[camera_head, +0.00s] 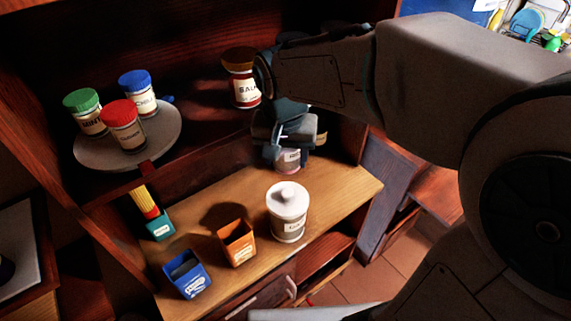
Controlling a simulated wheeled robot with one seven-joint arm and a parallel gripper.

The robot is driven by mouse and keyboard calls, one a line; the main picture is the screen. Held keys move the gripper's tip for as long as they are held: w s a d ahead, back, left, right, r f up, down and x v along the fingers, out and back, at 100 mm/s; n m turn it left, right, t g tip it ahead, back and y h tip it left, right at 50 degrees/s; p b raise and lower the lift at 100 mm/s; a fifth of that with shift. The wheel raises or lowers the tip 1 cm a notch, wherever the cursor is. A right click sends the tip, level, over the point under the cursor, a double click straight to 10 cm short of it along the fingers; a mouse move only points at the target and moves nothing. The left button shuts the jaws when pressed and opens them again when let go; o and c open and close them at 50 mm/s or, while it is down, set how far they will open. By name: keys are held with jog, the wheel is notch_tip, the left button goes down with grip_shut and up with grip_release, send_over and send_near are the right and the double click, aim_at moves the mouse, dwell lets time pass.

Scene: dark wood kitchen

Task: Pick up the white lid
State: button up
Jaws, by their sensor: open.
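The white lid (288,197) sits on a pale canister (288,228) with a label, upright on the wooden counter. The lid has a round knob on top. My gripper (288,147) is above and behind the lid in the picture, pointing down, apart from it. Its jaws are open and I see nothing held in them. Another labelled jar (288,161) shows partly behind the gripper, and the gripper hides its upper part.
An orange box (237,243), a blue box (187,275) and a teal box (159,226) stand left of the canister. A round stand (92,152) holds jars with green, red and blue caps. A "SALT" jar (244,92) stands near my wrist. The counter's right end (355,190) is clear.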

send_over(288, 192)
jog(key=f, duration=0.5)
jog(key=s+f, duration=0.1)
jog(key=f, duration=0.1)
jog(key=shift+f, duration=0.15)
jog(key=shift+w+f+p, duration=0.2)
jog(key=shift+f+p, duration=0.2)
jog(key=shift+f, duration=1.15)
jog(key=shift+w+f+p, duration=0.15)
jog(key=shift+f+p, duration=0.25)
jog(key=shift+f, duration=1.1)
jog(key=c, duration=1.1)
jog(key=shift+r, duration=0.15)
jog(key=shift+c, duration=0.2)
